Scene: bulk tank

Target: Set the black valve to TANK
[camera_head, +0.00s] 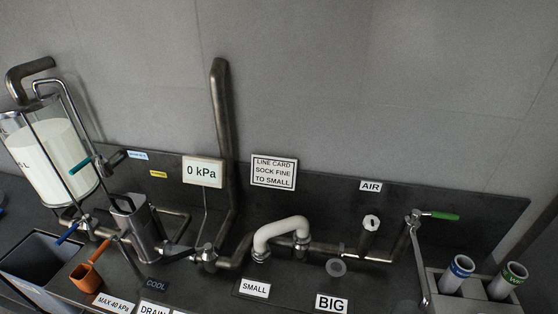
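A black lever handle (178,252) sits on the pipework just right of the upright metal cylinder (133,222); it appears to be the black valve. The lever lies roughly level, slanting slightly. I cannot read a TANK label in this view. A COOL label (156,284) lies below it on the counter, and a partly cut-off DRAIN label (154,309) is at the bottom edge. My gripper is not in view.
A glass vessel of white liquid (52,160) stands at left, with teal (80,166) and blue (68,233) handles nearby. An orange cup (86,276) stands in front. A 0 kPa display (203,172), a white bent pipe (280,234) and a green handle (441,216) are further right.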

